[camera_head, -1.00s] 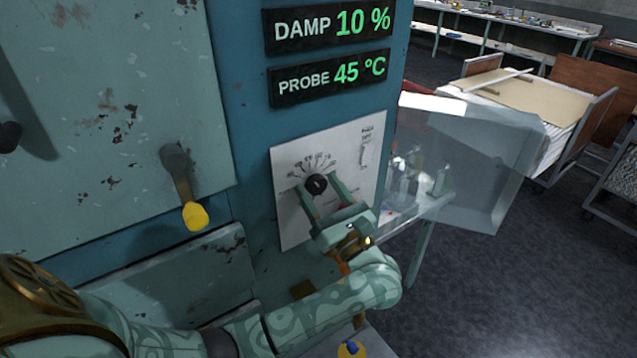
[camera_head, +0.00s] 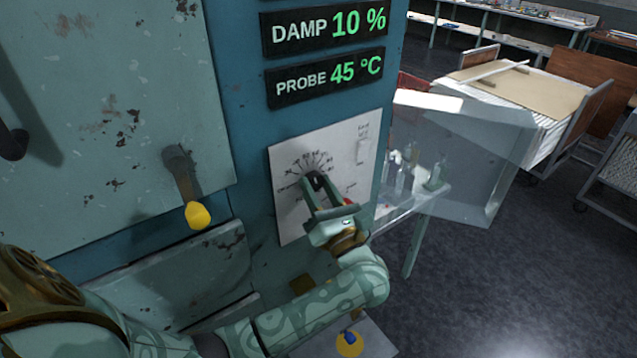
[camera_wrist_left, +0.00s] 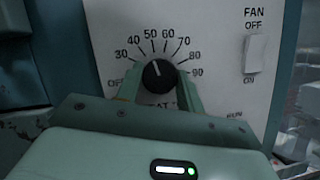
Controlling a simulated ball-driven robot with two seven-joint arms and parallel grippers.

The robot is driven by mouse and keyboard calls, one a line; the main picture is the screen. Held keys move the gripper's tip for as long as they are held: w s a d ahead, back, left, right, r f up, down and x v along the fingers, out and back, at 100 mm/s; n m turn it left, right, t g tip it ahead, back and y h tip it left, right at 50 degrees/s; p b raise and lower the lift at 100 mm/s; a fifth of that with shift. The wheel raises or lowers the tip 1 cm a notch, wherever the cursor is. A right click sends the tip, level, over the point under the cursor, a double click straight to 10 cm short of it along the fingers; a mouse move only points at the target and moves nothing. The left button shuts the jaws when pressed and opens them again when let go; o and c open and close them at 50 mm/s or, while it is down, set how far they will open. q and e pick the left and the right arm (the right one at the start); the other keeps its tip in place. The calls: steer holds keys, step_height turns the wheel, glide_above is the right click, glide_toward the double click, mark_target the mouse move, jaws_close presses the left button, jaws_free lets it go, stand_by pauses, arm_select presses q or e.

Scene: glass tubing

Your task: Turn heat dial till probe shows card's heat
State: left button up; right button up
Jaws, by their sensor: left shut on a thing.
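The heat dial (camera_head: 316,180) is a small black knob on the white control plate (camera_head: 290,220) of a blue cabinet. In the left wrist view, the dial (camera_wrist_left: 158,76) has a white mark pointing up and slightly left, near 50 on its scale. My left gripper (camera_head: 319,187) is shut on the dial, one finger on each side; it also shows in the left wrist view (camera_wrist_left: 159,88). The probe display (camera_head: 328,78) reads 45 °C in green. No card that I can make out is in view. My right gripper is not in view.
The damp display (camera_head: 330,30) reads 10 %. A fan switch (camera_wrist_left: 255,54) is right of the dial. A lever with a yellow end (camera_head: 198,215) sticks out at left. A clear panel (camera_head: 460,150) and a small table with glassware (camera_head: 430,190) stand at right.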

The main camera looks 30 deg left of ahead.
arm_select(q)
steer(key=m+h+p, duration=0.1)
steer(key=m, duration=0.1)
steer(key=m+t+p, duration=0.1)
steer(key=m+p, duration=0.1)
steer(key=shift+s+r+h, duration=0.1)
steer(key=shift+r+h, duration=0.1)
steer(key=shift+h, duration=0.2)
steer(key=shift+f+m+t+p, duration=0.1)
steer(key=shift+m+t+p, duration=0.3)
steer(key=shift+m, duration=0.5)
steer(key=o, duration=1)
